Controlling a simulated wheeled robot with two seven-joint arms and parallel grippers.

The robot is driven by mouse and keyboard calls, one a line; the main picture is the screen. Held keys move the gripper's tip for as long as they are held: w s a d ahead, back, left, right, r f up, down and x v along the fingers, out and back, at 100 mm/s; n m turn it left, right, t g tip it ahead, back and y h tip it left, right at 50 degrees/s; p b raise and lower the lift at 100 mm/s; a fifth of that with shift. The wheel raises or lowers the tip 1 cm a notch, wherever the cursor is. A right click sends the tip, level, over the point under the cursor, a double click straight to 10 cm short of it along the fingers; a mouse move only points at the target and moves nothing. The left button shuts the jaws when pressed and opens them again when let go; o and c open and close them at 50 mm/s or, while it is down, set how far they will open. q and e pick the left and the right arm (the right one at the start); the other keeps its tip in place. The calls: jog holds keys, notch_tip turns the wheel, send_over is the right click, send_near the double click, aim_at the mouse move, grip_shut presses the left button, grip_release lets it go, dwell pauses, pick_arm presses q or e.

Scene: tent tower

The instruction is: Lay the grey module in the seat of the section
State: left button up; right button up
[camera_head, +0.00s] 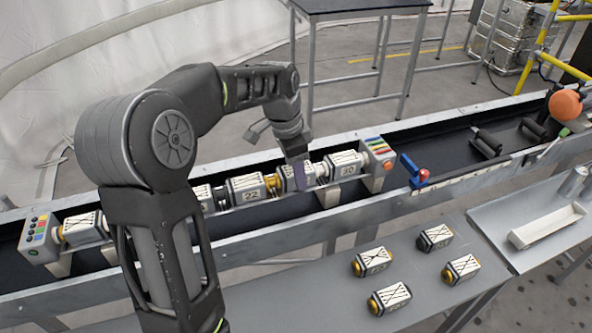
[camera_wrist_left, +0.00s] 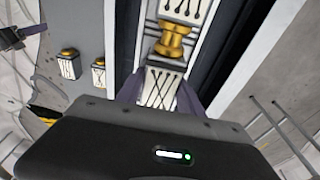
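The section (camera_head: 40,240) is a long row of numbered modules lying in the dark trough, with an end block (camera_head: 375,162) at the right. My left gripper (camera_head: 300,176) reaches down over the row, between the modules marked 22 and 20. Its purple fingers stand on either side of a grey module (camera_head: 286,180) with a white, line-marked top. In the left wrist view this module (camera_wrist_left: 160,88) fills the space between the fingers, in line with a gold connector (camera_wrist_left: 173,42). The seat under it is hidden. My right gripper is not in view.
Several loose modules (camera_head: 462,268) lie on the grey bench (camera_head: 330,300) in front. An orange ball (camera_head: 565,104) is at the far right, and a white tray (camera_head: 546,226) on the right bench.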

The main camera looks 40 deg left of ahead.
aim_at(289, 171)
pick_arm(q)
jog(key=o, duration=0.3)
jog(key=shift+o, duration=0.2)
jog(key=shift+r, duration=0.1)
notch_tip(289, 171, up, 12)
jog(key=s+a, duration=0.1)
jog(key=shift+s, duration=0.25)
dwell(0.5)
